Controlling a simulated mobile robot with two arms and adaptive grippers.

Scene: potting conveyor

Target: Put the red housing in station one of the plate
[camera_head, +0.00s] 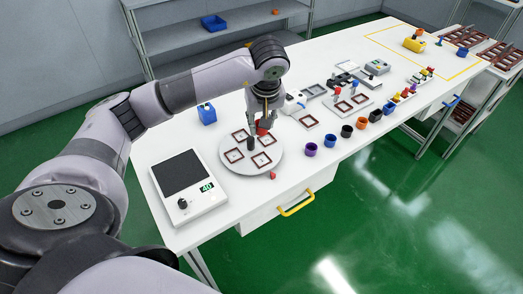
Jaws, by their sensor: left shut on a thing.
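My left gripper (264,117) points down over the back of the round pale plate (229,158). It is shut on the red housing (262,127), which shows just below the fingertips, partly hidden by them. The plate bears several brown square frames and a dark upright post (250,143) near its middle. The housing is over or close to the rear frames; I cannot tell whether it touches the plate or which station it is at. My right gripper is not in view.
A scale-like device (184,184) stands left of the plate, a blue box (207,113) behind it. A small red block (273,175) lies by the plate's front edge. Coloured cups, starting with a purple one (311,150), line the front edge to the right.

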